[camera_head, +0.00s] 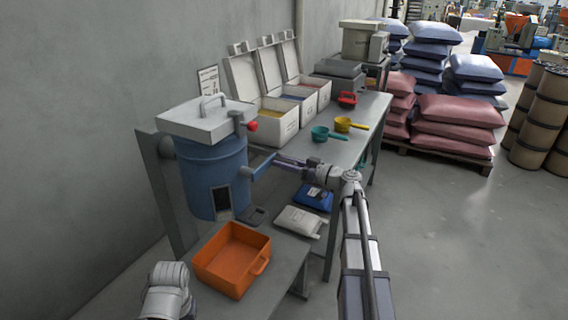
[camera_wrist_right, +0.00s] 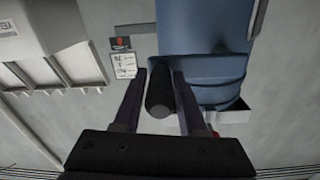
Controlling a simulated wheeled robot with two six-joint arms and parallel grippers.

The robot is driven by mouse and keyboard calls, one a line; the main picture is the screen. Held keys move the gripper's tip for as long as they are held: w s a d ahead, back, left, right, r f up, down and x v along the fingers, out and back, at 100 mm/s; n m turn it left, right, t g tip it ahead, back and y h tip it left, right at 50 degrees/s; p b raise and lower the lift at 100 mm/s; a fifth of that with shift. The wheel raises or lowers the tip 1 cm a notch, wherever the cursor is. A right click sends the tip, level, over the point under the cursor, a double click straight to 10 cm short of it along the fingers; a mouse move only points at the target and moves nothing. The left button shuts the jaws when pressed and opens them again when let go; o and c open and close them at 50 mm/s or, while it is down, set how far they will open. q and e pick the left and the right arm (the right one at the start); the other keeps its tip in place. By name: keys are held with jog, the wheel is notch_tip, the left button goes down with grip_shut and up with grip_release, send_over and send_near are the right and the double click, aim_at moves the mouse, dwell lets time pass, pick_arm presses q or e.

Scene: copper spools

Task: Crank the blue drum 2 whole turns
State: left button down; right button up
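The blue drum (camera_head: 212,177) stands upright at the left, mounted on a grey frame, with a grey lid (camera_head: 207,115) on top. A blue crank arm (camera_head: 262,165) sticks out from its right side. My right gripper (camera_head: 285,162) is at the crank's outer end. The blue drum also shows behind in that view (camera_wrist_right: 205,45). Of my left arm only a pale link shows at the lower left.
An orange bin (camera_head: 232,258) sits below the drum on a low bench. A red knob (camera_head: 252,126) is by the lid. The table (camera_head: 372,110) behind holds white boxes (camera_head: 276,121), a green scoop (camera_head: 322,133) and a yellow scoop (camera_head: 345,124).

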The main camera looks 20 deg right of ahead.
grip_shut()
dwell(1.0)
